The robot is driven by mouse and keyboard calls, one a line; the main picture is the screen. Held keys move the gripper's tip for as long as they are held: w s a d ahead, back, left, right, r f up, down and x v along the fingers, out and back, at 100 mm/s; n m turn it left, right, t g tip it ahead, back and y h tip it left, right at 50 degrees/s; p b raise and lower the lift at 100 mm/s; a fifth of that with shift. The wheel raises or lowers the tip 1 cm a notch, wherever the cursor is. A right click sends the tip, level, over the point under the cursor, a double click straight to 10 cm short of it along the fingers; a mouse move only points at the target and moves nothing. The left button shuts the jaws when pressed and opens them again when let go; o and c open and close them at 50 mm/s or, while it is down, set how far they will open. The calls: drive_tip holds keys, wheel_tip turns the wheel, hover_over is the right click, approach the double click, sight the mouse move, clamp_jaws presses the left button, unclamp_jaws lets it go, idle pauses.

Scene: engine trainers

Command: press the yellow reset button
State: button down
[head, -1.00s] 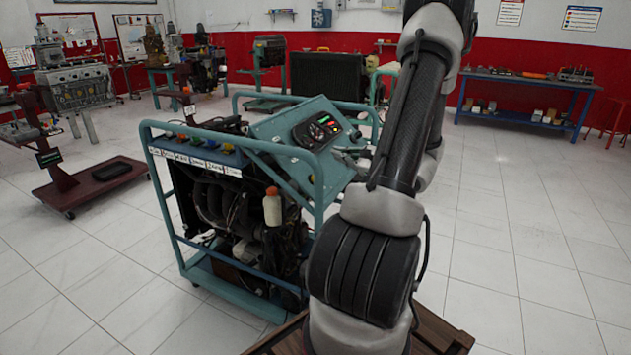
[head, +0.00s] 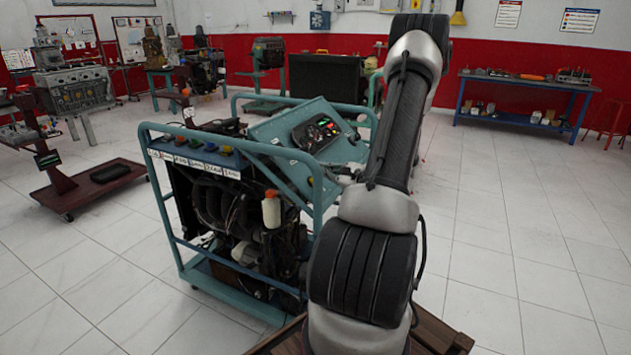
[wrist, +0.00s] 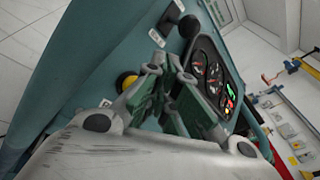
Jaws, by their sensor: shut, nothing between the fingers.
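The yellow button (wrist: 127,81) shows in the wrist view on the teal panel, left of my fingers and partly covered by them. My gripper (wrist: 172,64) is shut and empty, with its fingertips over the panel between the button and the gauges. I cannot tell whether the fingers touch the panel. In the head view the teal control panel (head: 276,128) tops a wheeled engine trainer. My arm hides most of my gripper there, and I cannot make out the yellow button for sure.
A gauge cluster (head: 316,133) with lit displays sits on the panel; it also shows in the wrist view (wrist: 211,70). A black knob (wrist: 188,26) stands near it. Teal rails (head: 318,185) frame the trainer. A blue bench (head: 525,112) stands far right, with open floor before it.

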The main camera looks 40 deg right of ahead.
drive_tip(key=shift+w+a+f, duration=0.2)
drive_tip(key=shift+w+f, duration=0.25)
drive_tip(key=shift+f, duration=0.1)
idle(1.1)
drive_tip(key=shift+w+a+f, duration=0.1)
drive_tip(key=shift+w+f, duration=0.15)
drive_tip(key=shift+f, duration=0.05)
drive_tip(key=shift+w+a+f, duration=0.15)
drive_tip(key=shift+w+f, duration=0.15)
drive_tip(key=shift+f, duration=0.1)
idle(0.8)
idle(0.3)
drive_tip(key=shift+s+d+r, duration=0.25)
drive_tip(key=shift+s+r, duration=0.35)
drive_tip(key=shift+r, duration=0.1)
drive_tip(key=shift+r, duration=0.1)
drive_tip(key=s+r, duration=0.1)
drive_tip(key=s+d+r, duration=0.1)
drive_tip(key=s+r, duration=0.1)
drive_tip(key=shift+d+r, duration=0.1)
drive_tip(key=shift+r, duration=0.2)
